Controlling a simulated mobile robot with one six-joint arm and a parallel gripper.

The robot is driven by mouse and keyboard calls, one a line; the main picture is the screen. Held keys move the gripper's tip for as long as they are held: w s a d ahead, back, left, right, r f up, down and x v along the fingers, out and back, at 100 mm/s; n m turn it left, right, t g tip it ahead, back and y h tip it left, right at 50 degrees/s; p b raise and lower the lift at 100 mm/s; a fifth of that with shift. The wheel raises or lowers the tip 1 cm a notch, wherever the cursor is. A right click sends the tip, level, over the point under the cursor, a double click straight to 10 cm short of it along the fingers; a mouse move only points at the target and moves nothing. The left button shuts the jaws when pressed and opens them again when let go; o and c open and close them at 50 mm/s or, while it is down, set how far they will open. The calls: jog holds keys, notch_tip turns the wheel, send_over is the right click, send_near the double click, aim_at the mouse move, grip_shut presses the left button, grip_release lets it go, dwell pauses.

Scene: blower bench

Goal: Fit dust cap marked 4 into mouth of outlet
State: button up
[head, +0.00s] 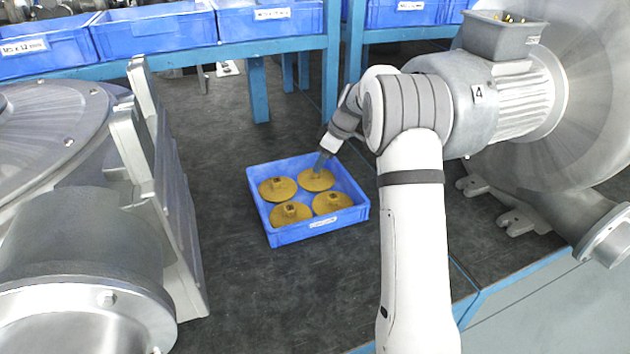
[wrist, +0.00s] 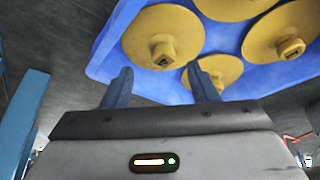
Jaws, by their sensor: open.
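Several yellow dust caps, each a round disc with a raised square knob, lie flat in a blue tray (head: 284,237). The far right cap (head: 313,182) is just below my gripper (head: 322,162). The far left cap (head: 278,189), near left cap (head: 291,214) and near right cap (head: 332,203) are clear of it. I cannot read a number on any cap. In the wrist view my gripper (wrist: 160,76) is open and empty, with one cap (wrist: 222,70) partly behind its right finger.
Another large grey blower (head: 70,240) fills the left foreground. Blue bins (head: 155,32) stand on a blue rack at the back. The dark bench top (head: 240,290) is clear around the tray. The bench's blue edge (head: 520,272) runs along the right front.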

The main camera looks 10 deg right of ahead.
jog(key=x, duration=0.4)
jog(key=shift+s+a+f, duration=0.1)
jog(key=shift+s+f, duration=0.1)
jog(key=shift+f, duration=0.15)
jog(key=shift+c, duration=0.4)
jog(key=c, duration=1)
notch_tip(320, 180, up, 10)
jog(key=shift+r, duration=0.1)
